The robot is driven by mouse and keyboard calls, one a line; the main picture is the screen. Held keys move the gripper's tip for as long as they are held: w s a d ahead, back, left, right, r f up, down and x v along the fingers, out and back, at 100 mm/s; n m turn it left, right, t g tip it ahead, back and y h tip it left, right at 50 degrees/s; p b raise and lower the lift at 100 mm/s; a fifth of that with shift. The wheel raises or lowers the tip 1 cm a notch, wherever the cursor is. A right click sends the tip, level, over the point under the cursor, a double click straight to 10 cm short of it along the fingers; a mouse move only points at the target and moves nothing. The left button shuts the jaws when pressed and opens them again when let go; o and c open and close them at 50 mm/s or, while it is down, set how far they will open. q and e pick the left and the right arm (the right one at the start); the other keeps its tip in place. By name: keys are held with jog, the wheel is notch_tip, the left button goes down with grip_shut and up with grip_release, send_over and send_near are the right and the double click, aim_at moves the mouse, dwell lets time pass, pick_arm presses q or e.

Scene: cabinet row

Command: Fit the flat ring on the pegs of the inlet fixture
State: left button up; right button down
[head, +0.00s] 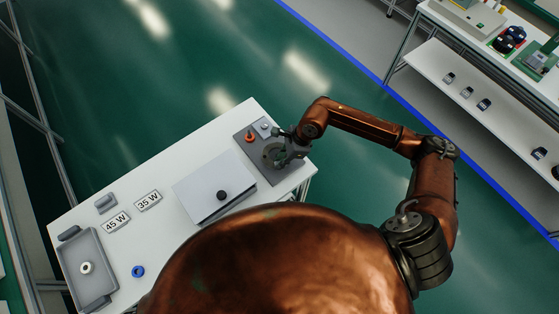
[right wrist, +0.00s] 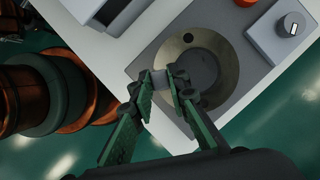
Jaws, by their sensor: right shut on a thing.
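The flat ring (right wrist: 228,62), a broad brass-grey ring, lies over the round middle of the grey inlet fixture (right wrist: 150,52) in the right wrist view. It also shows in the head view (head: 269,154), partly covered by my right gripper. My right gripper (right wrist: 166,82) is shut on the ring at its near-left edge, with a small grey piece between the fingertips. Two dark round spots show on the ring; I cannot tell whether they are pegs or holes. I cannot tell whether the ring touches the fixture (head: 256,172). My left gripper is out of view.
An orange-red button (head: 249,138) and a knob box (head: 264,127) stand on the fixture plate beside the ring. A grey box with a black knob (head: 222,195) is to the left. Farther left are number plates (head: 148,201), a blue ring (head: 138,271) and a grey tray (head: 79,245).

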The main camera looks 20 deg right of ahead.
pick_arm(q)
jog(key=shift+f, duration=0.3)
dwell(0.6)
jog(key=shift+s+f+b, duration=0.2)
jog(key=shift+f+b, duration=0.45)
jog(key=shift+b, duration=0.1)
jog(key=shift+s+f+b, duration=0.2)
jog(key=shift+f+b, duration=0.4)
jog(key=shift+b, duration=0.15)
dwell(5.2)
